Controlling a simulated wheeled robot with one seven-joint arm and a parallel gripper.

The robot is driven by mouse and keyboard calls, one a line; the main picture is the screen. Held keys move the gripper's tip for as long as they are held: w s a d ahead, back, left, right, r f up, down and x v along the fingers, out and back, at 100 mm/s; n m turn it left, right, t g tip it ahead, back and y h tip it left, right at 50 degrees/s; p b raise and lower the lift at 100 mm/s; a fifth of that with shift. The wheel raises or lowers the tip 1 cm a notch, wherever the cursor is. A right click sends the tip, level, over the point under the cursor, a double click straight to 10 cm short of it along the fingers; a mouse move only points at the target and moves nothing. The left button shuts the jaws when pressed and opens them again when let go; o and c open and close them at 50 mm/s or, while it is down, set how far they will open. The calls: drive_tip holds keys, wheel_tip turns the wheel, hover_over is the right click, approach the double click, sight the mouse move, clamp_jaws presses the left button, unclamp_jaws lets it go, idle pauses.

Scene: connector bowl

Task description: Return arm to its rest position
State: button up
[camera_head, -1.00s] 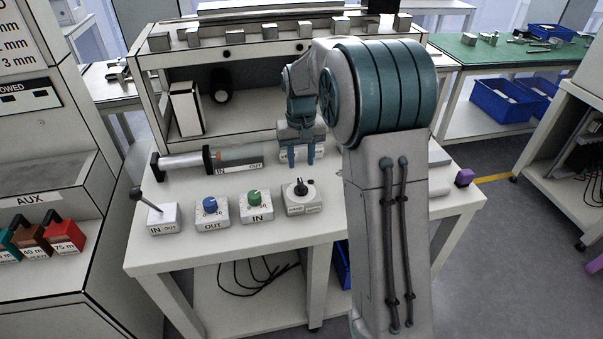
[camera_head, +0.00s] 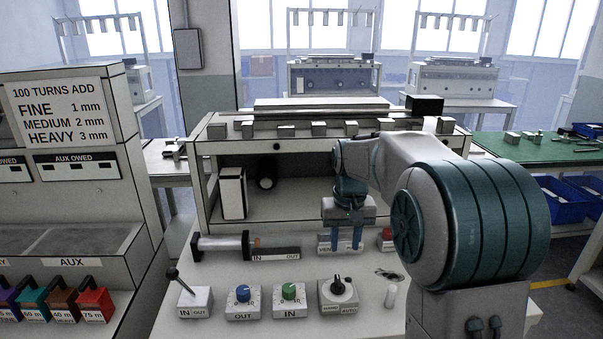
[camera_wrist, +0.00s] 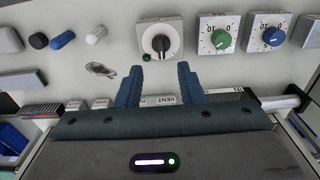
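My gripper (camera_head: 345,248) hangs pointing down over the back part of the white worktable, in front of a labelled plate (camera_head: 326,239). Its two blue fingers are apart with nothing between them. In the wrist view my gripper (camera_wrist: 160,75) also shows as two separate fingers, with a VENT label (camera_wrist: 166,100) seen between them. My arm reaches in from the right of the head view, bent at the elbow.
Dial boxes with a blue knob (camera_head: 242,293), a green knob (camera_head: 289,291) and a black selector (camera_head: 338,284) line the table front. A lever box (camera_head: 190,300) and a cylinder (camera_head: 222,243) stand left. A shelf (camera_head: 300,147) with metal blocks rises behind.

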drive_tip(key=s+f+t, duration=0.2)
drive_tip(key=s, duration=2.2)
drive_tip(key=shift+s+f, duration=0.15)
drive_tip(key=shift+s, duration=0.1)
drive_tip(key=shift+d, duration=0.15)
